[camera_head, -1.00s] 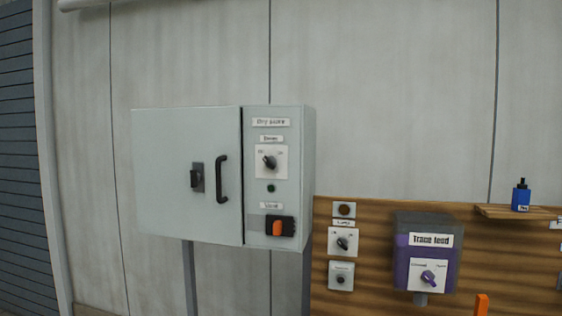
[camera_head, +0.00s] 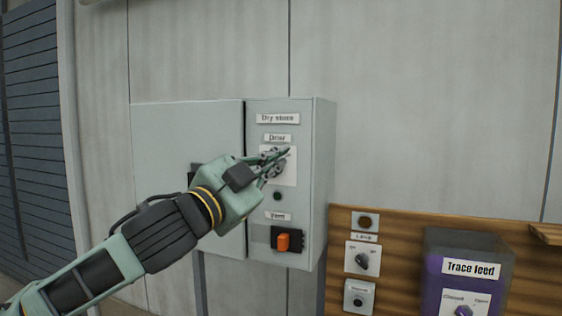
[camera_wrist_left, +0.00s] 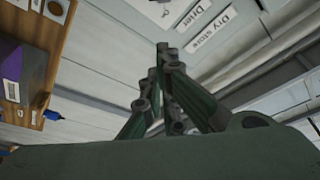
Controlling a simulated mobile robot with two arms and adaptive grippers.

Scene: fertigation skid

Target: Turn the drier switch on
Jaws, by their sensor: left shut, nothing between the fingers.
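The drier switch is on a white plate (camera_head: 291,176) under the "Drier" label (camera_head: 278,138), on the right panel of the grey "Dry store" cabinet (camera_head: 323,160). My left gripper (camera_head: 286,152) is in front of this plate, with its fingers shut and empty. It hides the black knob, so I cannot tell how the knob is turned or whether the fingers touch it. In the left wrist view the shut fingertips (camera_wrist_left: 163,48) point up toward the panel, near the "Drier" label (camera_wrist_left: 200,13). My right gripper is not in view.
A dark round indicator (camera_head: 277,196) sits below the drier plate, with an orange vent switch (camera_head: 283,242) under it. To the right, a wooden board (camera_head: 398,228) holds a lamp switch (camera_head: 362,259) and the purple "Trace feed" box (camera_head: 470,267). The wall above is clear.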

